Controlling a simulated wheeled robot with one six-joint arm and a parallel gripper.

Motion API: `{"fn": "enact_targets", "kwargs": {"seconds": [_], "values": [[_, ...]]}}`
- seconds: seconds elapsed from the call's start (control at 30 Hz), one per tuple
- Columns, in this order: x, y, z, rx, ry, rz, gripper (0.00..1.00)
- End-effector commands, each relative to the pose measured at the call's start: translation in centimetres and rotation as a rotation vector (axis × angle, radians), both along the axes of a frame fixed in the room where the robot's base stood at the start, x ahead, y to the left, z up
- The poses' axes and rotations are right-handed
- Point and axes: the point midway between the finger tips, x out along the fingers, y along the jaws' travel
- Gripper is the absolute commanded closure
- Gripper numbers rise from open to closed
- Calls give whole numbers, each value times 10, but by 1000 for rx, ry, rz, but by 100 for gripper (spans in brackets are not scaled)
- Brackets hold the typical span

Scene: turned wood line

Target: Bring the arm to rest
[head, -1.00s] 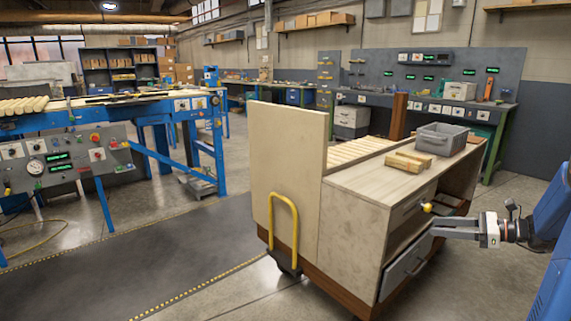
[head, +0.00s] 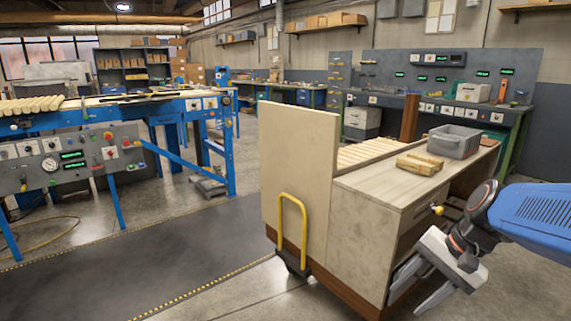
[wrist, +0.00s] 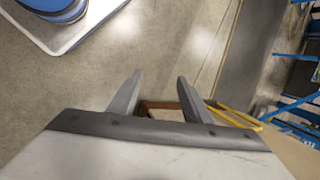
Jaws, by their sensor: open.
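My gripper (head: 418,283) is at the lower right of the head view, at the end of my blue arm. It is tilted down, in front of the drawer side of the wooden cart (head: 365,235). Its two fingers are apart with nothing between them. The gripper hides part of the cart's drawers in the head view.
On the cart top stand a grey bin (head: 455,143) and wood blocks (head: 420,163). A yellow handle (head: 292,235) is on the cart's end. A blue machine (head: 190,105) stands left; a workbench (head: 440,98) is behind. Floor left of the cart is clear.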

Motion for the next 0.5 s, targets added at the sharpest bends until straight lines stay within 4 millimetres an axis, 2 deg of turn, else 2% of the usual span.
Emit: {"fn": "enact_targets", "kwargs": {"seconds": [0.03, 0.2, 0.5], "values": [[-12, 4, 0, -51, -33, 58, 56], [-43, 4, -3, -222, -140, 252, 56], [-82, -5, -4, -495, -322, 562, 56]]}}
